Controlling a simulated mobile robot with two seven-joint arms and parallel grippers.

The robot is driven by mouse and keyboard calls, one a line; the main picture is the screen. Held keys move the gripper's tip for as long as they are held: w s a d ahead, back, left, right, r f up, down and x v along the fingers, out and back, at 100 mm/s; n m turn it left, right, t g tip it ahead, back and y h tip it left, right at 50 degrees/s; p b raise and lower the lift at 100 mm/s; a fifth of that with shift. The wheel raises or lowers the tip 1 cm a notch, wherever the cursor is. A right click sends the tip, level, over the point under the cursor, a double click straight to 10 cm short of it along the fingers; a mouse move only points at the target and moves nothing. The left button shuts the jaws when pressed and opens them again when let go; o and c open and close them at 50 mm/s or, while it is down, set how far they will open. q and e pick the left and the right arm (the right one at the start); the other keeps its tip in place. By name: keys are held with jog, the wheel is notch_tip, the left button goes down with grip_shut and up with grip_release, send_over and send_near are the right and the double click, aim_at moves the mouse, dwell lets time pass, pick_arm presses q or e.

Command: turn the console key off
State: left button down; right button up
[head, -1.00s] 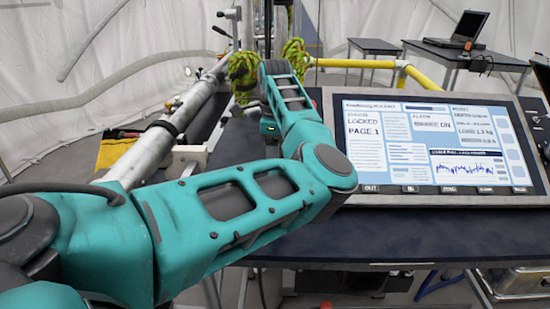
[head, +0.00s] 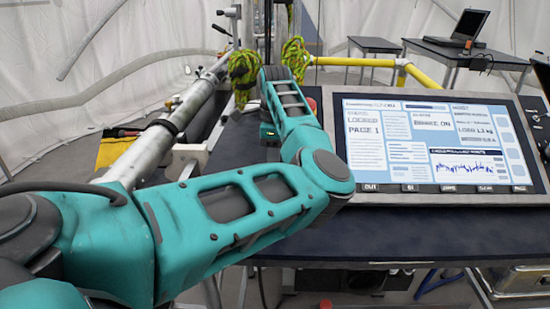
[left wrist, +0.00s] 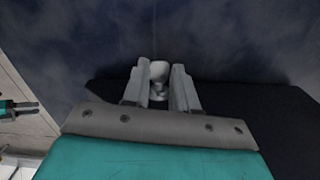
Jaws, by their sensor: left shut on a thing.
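The console (head: 430,145) stands on the dark table at the right in the head view. Its lit screen reads "LOCKED", "PAGE 1" and "BRAKE ON". My left arm reaches across the head view to the console's left side and hides its own gripper there. In the left wrist view my left gripper (left wrist: 159,92) is shut on a small pale, rounded piece, which looks like the console key (left wrist: 159,72). The turn position of the key cannot be told. My right gripper is not seen.
A red part (head: 312,104) shows beside the console, partly behind my arm. A metal pole (head: 165,130) runs along the left, and yellow tubing (head: 415,75) lies behind the console. A laptop (head: 463,30) is on a back table. The tabletop before the console is clear.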

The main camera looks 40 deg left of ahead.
pick_arm(q)
jog(key=shift+a, duration=0.1)
jog(key=shift+w+g+h, duration=0.15)
jog(key=shift+g+h, duration=0.35)
jog(key=c, duration=0.9)
grip_release()
notch_tip(320, 180, up, 13)
jog(key=w+a, duration=0.1)
jog(key=shift+w+f, duration=0.1)
